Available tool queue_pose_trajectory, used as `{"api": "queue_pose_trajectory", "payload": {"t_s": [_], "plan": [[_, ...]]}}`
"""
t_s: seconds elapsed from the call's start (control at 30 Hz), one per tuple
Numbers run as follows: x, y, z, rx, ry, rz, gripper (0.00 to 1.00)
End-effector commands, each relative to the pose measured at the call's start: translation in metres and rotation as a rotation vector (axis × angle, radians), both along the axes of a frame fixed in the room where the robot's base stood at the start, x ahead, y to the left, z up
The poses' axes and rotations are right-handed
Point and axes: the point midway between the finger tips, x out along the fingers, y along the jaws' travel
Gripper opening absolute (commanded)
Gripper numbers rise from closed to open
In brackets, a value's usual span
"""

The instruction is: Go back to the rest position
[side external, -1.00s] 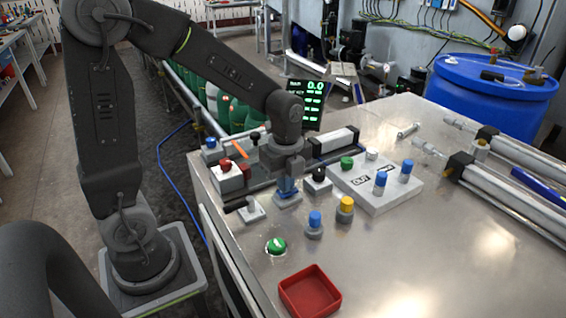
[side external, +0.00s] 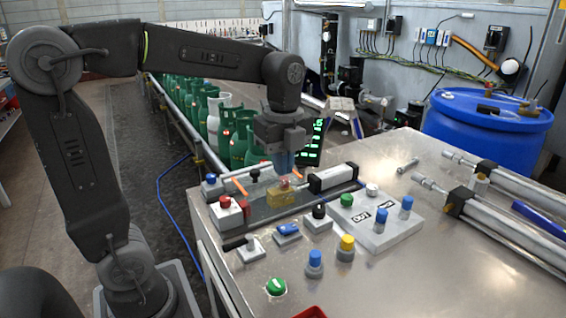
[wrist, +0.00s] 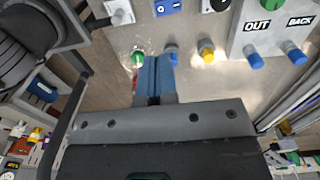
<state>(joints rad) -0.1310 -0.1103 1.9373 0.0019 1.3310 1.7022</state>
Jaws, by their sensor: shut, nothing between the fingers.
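My gripper (side external: 284,168) hangs pointing down above the back part of the steel bench. Its blue fingers are together with nothing between them. In the wrist view the closed blue fingers (wrist: 153,78) show in the middle, with bench controls beyond them. The gripper is clear of the blue rocker switch (side external: 288,230), which sits in front of it on the bench. A small brass-coloured block with a red top (side external: 282,196) shows just below the fingertips in the side view; I cannot tell the exact gap.
Around are a red button box (side external: 226,212), a green button (side external: 276,287), a blue knob (side external: 315,262), a yellow knob (side external: 347,246) and the OUT/BACK panel (side external: 375,235). A red tray (side external: 311,313) is at the lower edge. Green cylinders (side external: 214,118) line the conveyor behind.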

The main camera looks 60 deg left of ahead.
Motion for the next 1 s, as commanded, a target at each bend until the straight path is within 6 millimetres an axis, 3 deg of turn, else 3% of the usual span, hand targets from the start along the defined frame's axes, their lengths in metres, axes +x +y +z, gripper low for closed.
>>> {"api": "queue_pose_trajectory", "payload": {"t_s": [0.23,0.37,0.8,1.0], "plan": [[-0.001,0.000,0.000,0.000,-0.004,0.010,0.00],[-0.010,-0.005,0.002,0.005,-0.042,0.116,0.00],[-0.081,-0.032,-0.008,-0.170,-0.335,1.087,0.00],[-0.101,-0.039,-0.019,-0.313,-0.390,1.415,0.00]]}}
